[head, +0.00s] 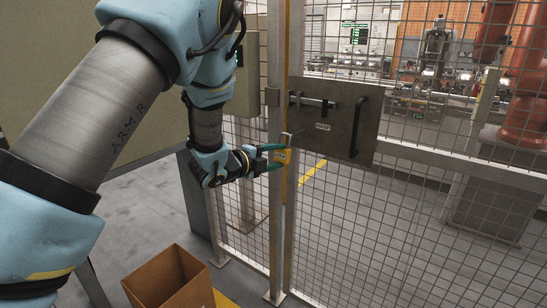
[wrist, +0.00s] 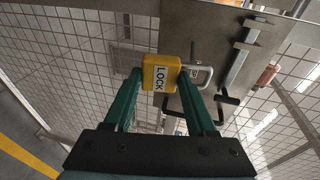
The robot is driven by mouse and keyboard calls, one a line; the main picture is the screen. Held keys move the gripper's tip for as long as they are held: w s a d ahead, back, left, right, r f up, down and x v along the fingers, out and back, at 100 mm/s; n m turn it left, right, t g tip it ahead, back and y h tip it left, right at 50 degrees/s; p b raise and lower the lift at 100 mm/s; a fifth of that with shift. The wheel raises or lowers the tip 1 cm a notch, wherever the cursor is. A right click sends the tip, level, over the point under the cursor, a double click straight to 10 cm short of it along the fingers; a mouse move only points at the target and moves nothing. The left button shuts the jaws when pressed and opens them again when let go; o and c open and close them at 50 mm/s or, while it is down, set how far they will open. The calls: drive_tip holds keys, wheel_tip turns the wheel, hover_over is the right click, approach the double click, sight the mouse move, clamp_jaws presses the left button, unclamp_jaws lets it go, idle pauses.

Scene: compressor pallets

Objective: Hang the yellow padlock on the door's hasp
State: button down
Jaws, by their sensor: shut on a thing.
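The yellow padlock (head: 283,156) is between the teal fingertips of my gripper (head: 279,158), in front of the door post. In the wrist view the padlock (wrist: 160,72), labelled LOCK, is gripped between both fingers (wrist: 161,80). In the head view the shackle points up. The grey door plate (head: 341,116) carries a HASP label (head: 323,127) and a sliding bolt (head: 310,101), right of and above the padlock. I cannot tell whether the shackle touches the hasp.
A black door handle (head: 357,127) stands out on the plate's right side. Wire mesh (head: 345,215) and a metal post (head: 275,225) bound the space in front. An open brown box (head: 168,280) stands low at the front. Machinery is behind the mesh.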

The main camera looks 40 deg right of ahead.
drive_tip(key=shift+w+r+p+x, duration=0.1)
drive_tip(key=shift+p+x, duration=0.05)
drive_tip(key=shift+x, duration=0.55)
drive_tip(key=shift+w+r+p+x, duration=0.1)
drive_tip(key=shift+p+x, duration=0.1)
drive_tip(key=shift+x, duration=0.55)
drive_tip(key=shift+w+r+p+x, duration=0.15)
drive_tip(key=shift+x, duration=0.55)
drive_tip(key=shift+w+d+f+b, duration=0.1)
drive_tip(key=shift+d+f+b, duration=0.3)
drive_tip(key=shift+b, duration=0.1)
drive_tip(key=shift+d+b, duration=0.3)
drive_tip(key=shift+b, duration=0.1)
drive_tip(key=shift+w, duration=0.1)
drive_tip(key=shift+c, duration=0.6)
unclamp_jaws()
drive_tip(key=b+v, duration=0.3)
drive_tip(key=v, duration=0.7)
drive_tip(key=shift+a, duration=0.4)
